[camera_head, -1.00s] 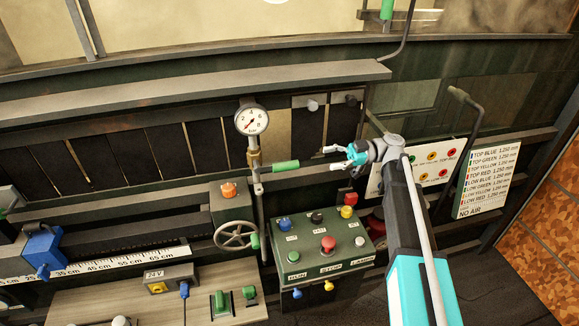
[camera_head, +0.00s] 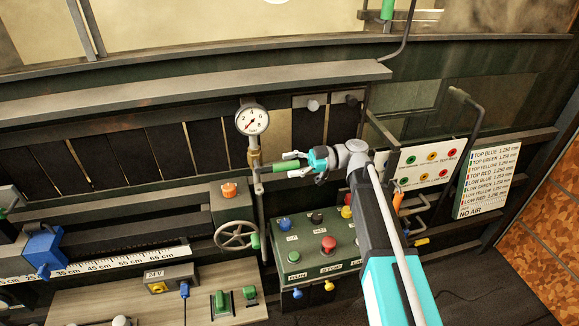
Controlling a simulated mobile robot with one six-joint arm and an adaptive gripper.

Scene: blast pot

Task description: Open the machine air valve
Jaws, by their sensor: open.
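The machine air valve appears as a green lever handle (camera_head: 281,168) on a vertical pipe, below a round pressure gauge (camera_head: 251,119) with a brass fitting. The handle points sideways to the right. My gripper (camera_head: 293,161) is open, its fingertips at the right end of the green handle, one above and one below it. Whether the fingers touch the handle cannot be told. The gripper body hides the space just right of the handle.
A green control box (camera_head: 318,250) with coloured buttons lies below my arm. A grey handwheel (camera_head: 236,235) and a blue clamp (camera_head: 42,250) are at the left. A white board with coloured ports (camera_head: 426,160) and a label sign (camera_head: 489,180) stand at the right.

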